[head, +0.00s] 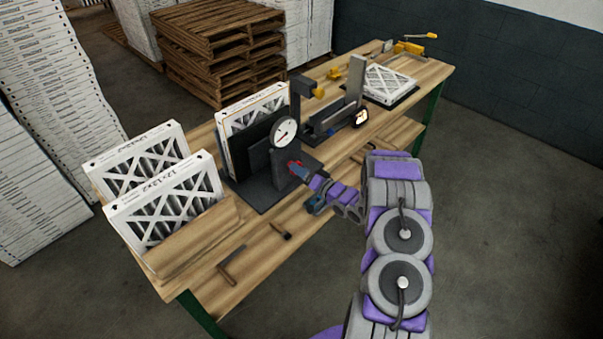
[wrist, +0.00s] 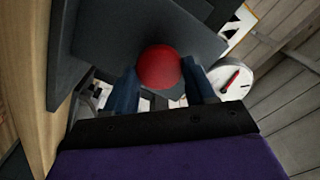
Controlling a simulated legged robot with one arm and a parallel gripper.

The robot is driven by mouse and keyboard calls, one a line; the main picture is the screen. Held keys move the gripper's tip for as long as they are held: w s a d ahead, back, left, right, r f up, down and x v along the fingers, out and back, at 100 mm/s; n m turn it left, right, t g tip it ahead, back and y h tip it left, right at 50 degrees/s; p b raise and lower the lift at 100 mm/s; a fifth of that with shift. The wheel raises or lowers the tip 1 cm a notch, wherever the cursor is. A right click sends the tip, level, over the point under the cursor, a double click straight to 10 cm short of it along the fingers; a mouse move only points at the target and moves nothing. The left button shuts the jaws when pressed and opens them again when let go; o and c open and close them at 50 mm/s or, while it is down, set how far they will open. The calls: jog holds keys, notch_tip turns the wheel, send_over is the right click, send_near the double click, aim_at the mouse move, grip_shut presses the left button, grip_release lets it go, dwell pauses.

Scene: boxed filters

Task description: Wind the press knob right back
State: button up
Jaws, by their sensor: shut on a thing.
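The press stands on the bench with a dark plate and base (head: 262,192). Its round white dial (head: 284,132) has a red needle, and the dial also shows at the right in the wrist view (wrist: 228,82). The press knob is a red ball (wrist: 160,68), seen between my two blue fingers in the wrist view. In the head view the red knob (head: 297,168) is small and partly covered by my gripper (head: 303,174). My gripper is shut on the knob. A white pleated filter (head: 250,108) stands upright behind the dark plate.
Two framed filters (head: 165,205) stand in a wooden holder at the bench's left end. Small tools (head: 280,230) lie at the front edge. Another fixture (head: 335,115) and a flat filter (head: 390,84) are to the right. Pallets (head: 220,50) are stacked behind.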

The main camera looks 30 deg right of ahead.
jog(key=n+b, duration=0.8)
jog(key=n, duration=0.5)
jog(key=n+b, duration=0.9)
jog(key=n, duration=0.3)
jog(key=shift+s+a+f+n, duration=0.1)
jog(key=shift+a+f+n, duration=0.1)
jog(key=shift+n, duration=1)
jog(key=shift+f, duration=0.1)
jog(key=o, duration=1)
jog(key=shift+a, duration=0.15)
jog(key=shift+o, duration=0.2)
